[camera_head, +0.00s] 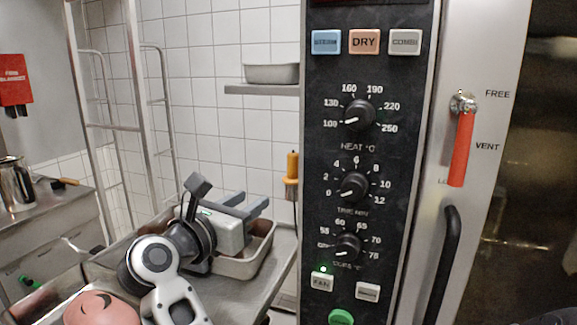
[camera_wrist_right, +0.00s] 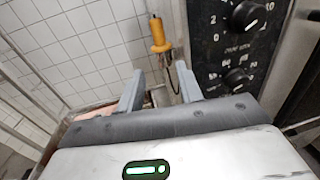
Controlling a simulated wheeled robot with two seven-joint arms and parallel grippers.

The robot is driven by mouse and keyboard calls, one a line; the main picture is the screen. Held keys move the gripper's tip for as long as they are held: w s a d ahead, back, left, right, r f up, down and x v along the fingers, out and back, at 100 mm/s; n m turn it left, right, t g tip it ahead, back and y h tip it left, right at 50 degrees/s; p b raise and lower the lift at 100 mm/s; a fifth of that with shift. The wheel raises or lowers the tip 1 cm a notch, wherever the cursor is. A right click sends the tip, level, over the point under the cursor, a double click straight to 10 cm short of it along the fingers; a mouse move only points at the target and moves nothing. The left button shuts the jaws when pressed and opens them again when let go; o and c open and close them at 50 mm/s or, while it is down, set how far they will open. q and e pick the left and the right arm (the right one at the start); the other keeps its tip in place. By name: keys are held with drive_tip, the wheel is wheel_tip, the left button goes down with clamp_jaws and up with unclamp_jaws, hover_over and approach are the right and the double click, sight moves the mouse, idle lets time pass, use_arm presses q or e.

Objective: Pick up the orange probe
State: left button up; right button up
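The orange probe (camera_head: 292,165) hangs upright on the left side of the oven, in front of the tiled wall. In the right wrist view the probe (camera_wrist_right: 158,32) is above and beyond the fingertips, with a dark cable below it. My right gripper (camera_head: 256,203) is open, with its two grey fingers apart and pointing to the right, lower than the probe and to its left in the head view. In the right wrist view the gap between the fingers (camera_wrist_right: 160,80) is empty, and nothing touches the probe. My left gripper is not in view.
The oven's black control panel (camera_head: 365,230) with several knobs stands right of the probe. A red vent lever (camera_head: 462,150) is on the oven front. A metal tray (camera_head: 262,258) sits on the steel counter below my right gripper. A wall shelf (camera_head: 262,89) holds a pan.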

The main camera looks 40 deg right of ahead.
drive_tip(key=p, duration=0.3)
approach(290, 170)
drive_tip(key=d, duration=0.4)
drive_tip(key=shift+w+d+f, duration=0.1)
drive_tip(key=shift+w, duration=0.45)
drive_tip(key=p+x, duration=0.1)
drive_tip(key=x, duration=0.2)
drive_tip(key=shift+w+d+r+p, duration=0.2)
drive_tip(key=shift+d+r+p, duration=0.05)
drive_tip(key=shift+d+p, duration=0.15)
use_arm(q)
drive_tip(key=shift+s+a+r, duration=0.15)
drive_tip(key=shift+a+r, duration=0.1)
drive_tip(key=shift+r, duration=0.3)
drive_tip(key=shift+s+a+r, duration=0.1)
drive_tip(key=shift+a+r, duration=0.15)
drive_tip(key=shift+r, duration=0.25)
use_arm(e)
drive_tip(key=shift+w+d+f, duration=0.15)
drive_tip(key=shift+d, duration=0.15)
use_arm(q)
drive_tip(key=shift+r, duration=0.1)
use_arm(e)
drive_tip(key=c, duration=0.8)
